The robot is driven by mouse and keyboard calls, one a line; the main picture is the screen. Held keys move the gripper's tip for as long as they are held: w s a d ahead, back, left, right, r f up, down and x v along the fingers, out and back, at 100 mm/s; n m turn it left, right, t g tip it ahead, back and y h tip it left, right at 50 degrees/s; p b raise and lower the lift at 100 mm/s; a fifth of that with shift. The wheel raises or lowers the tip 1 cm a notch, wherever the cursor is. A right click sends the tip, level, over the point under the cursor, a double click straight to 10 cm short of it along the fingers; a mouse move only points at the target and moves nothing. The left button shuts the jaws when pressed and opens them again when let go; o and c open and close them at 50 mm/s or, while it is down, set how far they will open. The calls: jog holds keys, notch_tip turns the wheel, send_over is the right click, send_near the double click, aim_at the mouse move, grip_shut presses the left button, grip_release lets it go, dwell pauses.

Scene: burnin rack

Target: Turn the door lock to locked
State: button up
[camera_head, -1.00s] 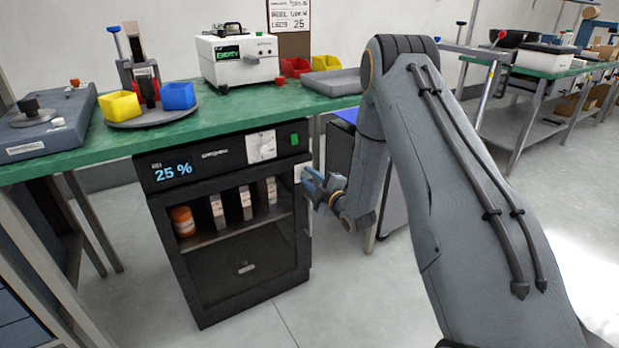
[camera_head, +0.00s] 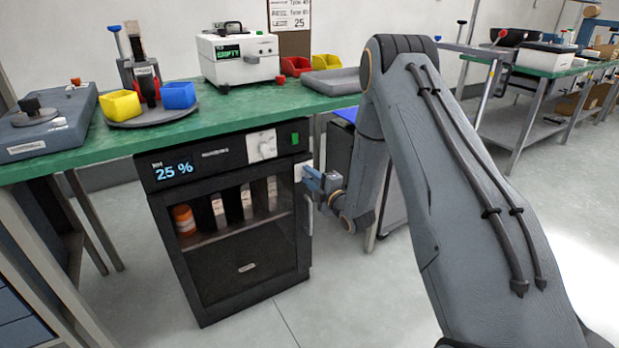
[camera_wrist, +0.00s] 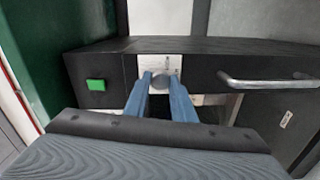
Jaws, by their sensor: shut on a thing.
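The door lock is a small round grey knob (camera_wrist: 159,82) on a white plate (camera_wrist: 173,64), at the right edge of the dark cabinet's door. The plate also shows in the head view (camera_head: 301,171). My gripper (camera_wrist: 159,77) has its two blue fingers shut on the knob, one on each side. In the head view my gripper (camera_head: 313,179) reaches the plate from the right and hides the knob. Small marks show on the plate but are too small to read. The glass door (camera_head: 245,268) looks closed. The knob's turn angle cannot be told.
A metal door handle (camera_wrist: 265,82) is close to the lock. The cabinet's top panel carries a display reading 25 % (camera_head: 174,171), a white dial (camera_head: 262,146) and a green button (camera_head: 294,138). The green bench top (camera_head: 230,112) overhangs the cabinet. Floor in front is clear.

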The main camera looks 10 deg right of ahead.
jog(key=o, duration=1)
jog(key=shift+a, duration=0.1)
jog(key=v, duration=0.8)
jog(key=shift+p, duration=0.35)
jog(key=shift+w, duration=0.1)
